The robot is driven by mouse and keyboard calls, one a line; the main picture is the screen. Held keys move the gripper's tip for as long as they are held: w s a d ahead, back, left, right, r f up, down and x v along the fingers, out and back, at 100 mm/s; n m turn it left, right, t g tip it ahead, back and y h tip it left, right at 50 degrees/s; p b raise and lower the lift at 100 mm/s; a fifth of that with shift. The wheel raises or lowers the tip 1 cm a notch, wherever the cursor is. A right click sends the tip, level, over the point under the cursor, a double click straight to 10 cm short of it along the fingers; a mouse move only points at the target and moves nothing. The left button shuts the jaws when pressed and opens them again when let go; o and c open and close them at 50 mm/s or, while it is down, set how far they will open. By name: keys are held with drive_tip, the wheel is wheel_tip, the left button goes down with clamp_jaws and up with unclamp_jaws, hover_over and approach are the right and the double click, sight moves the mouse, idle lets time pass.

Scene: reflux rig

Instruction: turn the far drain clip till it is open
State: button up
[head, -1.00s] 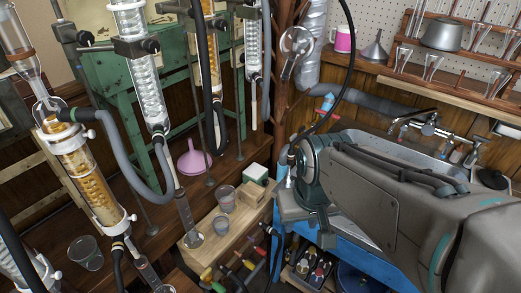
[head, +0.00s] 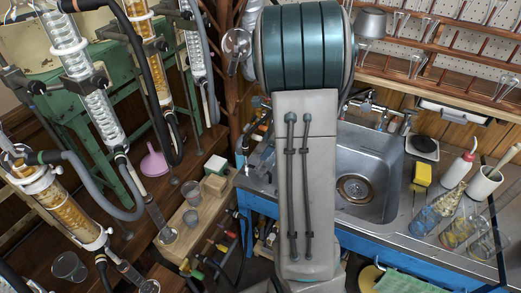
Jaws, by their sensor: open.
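Several glass columns stand along the left side, some with amber filling. The near amber column (head: 62,208) leans at the lower left, with white fittings and a black hose at its lower end. A farther amber column (head: 150,55) and a clear coiled column (head: 98,112) stand behind it, with grey and black hoses. I cannot pick out the far drain clip among these fittings, nor tell how it is turned. My gripper is not in view; my arm crosses the middle of the view.
A wooden block (head: 185,215) holds small cups below the columns. Coloured taps (head: 190,268) and hoses lie beside it. A pink funnel (head: 154,162) stands on the dark bench. Right are a steel sink (head: 365,165), a yellow sponge (head: 421,175) and glassware (head: 450,205).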

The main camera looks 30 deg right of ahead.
drive_tip(key=w+d+f+m, duration=0.1)
drive_tip(key=d+m, duration=0.3)
approach(262, 163)
drive_tip(key=x, duration=0.8)
drive_tip(key=shift+a+f, duration=0.1)
drive_tip(key=shift+a, duration=0.05)
drive_tip(key=c, duration=1)
